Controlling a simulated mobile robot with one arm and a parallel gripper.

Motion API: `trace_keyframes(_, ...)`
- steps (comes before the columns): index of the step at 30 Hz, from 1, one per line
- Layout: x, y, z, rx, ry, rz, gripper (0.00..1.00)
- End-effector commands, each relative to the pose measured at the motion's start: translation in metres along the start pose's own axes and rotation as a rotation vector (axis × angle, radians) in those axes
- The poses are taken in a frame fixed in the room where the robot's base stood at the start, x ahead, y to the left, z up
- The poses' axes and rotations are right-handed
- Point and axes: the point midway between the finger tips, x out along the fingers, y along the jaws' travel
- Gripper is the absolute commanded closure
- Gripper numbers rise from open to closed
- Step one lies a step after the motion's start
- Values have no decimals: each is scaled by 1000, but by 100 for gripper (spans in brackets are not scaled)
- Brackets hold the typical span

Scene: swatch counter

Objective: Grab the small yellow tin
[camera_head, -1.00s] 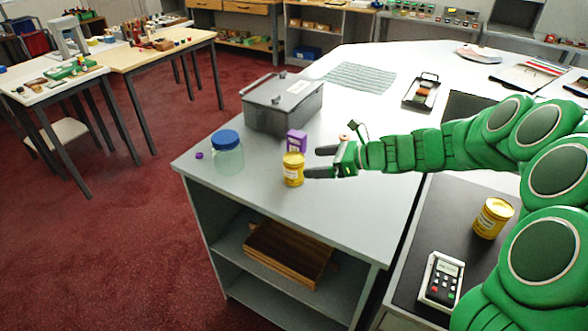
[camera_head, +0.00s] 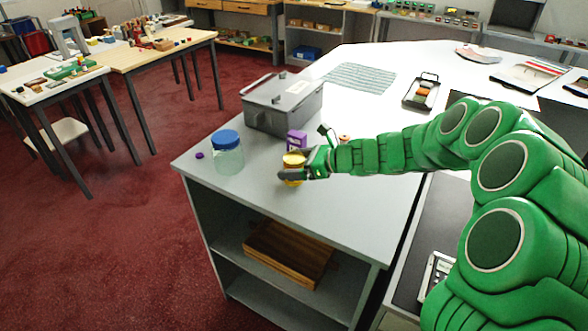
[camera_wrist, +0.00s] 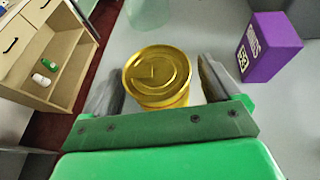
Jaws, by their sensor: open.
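The small yellow tin (camera_head: 293,160) stands upright on the grey counter, partly hidden by my gripper (camera_head: 289,167) in the head view. In the wrist view the tin (camera_wrist: 158,75) shows its round gold lid between the two dark fingers of my gripper (camera_wrist: 160,85). The fingers are open, one on each side of the tin. A gap shows between the tin and each finger, so it is not clamped.
A purple box (camera_wrist: 268,46) stands close by, behind the tin in the head view. A clear jar with a blue lid (camera_head: 227,152) stands to the left. A grey lidded case (camera_head: 283,102) is behind. The counter (camera_head: 330,215) is clear in front.

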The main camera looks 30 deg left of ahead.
Motion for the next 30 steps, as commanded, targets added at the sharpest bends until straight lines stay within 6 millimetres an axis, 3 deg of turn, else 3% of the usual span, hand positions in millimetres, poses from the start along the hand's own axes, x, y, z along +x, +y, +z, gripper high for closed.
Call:
trace_keyframes(5,0,0,0,0,0,0,12)
trace_keyframes(17,0,0,0,1,0,-1,74)
trace_keyframes(26,-1,0,2,1,0,-1,76)
trace_keyframes(30,-6,-1,12,-2,-1,-2,76)
